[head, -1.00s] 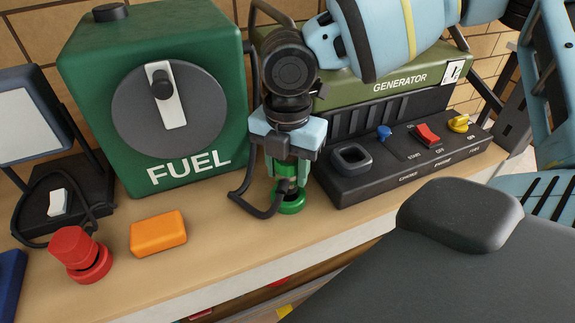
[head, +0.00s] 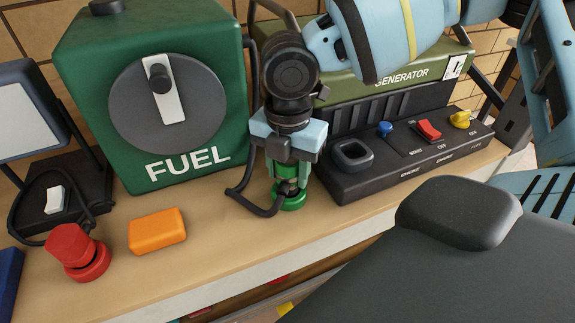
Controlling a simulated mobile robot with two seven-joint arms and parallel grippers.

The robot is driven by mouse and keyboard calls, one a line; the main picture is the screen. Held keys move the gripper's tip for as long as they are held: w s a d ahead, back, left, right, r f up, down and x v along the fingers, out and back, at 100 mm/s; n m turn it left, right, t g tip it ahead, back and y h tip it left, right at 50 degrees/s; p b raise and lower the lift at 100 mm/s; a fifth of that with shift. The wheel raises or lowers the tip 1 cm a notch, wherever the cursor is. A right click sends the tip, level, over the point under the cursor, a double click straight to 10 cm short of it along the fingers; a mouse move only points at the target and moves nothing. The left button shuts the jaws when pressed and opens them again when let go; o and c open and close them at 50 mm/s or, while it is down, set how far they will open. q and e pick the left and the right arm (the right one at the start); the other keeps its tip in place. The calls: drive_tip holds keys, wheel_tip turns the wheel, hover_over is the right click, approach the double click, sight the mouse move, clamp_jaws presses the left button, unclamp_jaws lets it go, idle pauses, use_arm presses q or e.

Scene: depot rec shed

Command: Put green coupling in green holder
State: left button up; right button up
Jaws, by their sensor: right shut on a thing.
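The green coupling (head: 288,170), with a black hose, is between the fingers of my right gripper (head: 290,182), which points down and is shut on it. The green holder (head: 293,203) is a round green base on the bench, directly below the coupling. The coupling's lower end is at or just over the holder; the fingers and hose partly hide the join, so I cannot tell whether it is seated. My left gripper is not in view.
The green fuel tank (head: 150,100) stands left of my right gripper, and the generator panel (head: 400,150) with its switches stands close on the right. A red coupling on a red base (head: 78,252) and an orange block (head: 157,231) are at front left. The bench (head: 215,240) is clear in front.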

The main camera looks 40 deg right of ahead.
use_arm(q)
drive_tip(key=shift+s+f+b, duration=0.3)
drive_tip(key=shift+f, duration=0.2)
use_arm(e)
drive_tip(key=shift+f, duration=0.75)
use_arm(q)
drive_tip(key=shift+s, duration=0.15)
use_arm(e)
drive_tip(key=o, duration=1.1)
drive_tip(key=shift+c, duration=0.2)
wheel_tip(320, 180, up, 7)
drive_tip(key=shift+f, duration=0.2)
drive_tip(key=shift+r, duration=0.65)
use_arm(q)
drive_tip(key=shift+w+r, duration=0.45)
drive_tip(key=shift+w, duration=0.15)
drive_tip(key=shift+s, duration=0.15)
use_arm(e)
drive_tip(key=shift+f, duration=0.1)
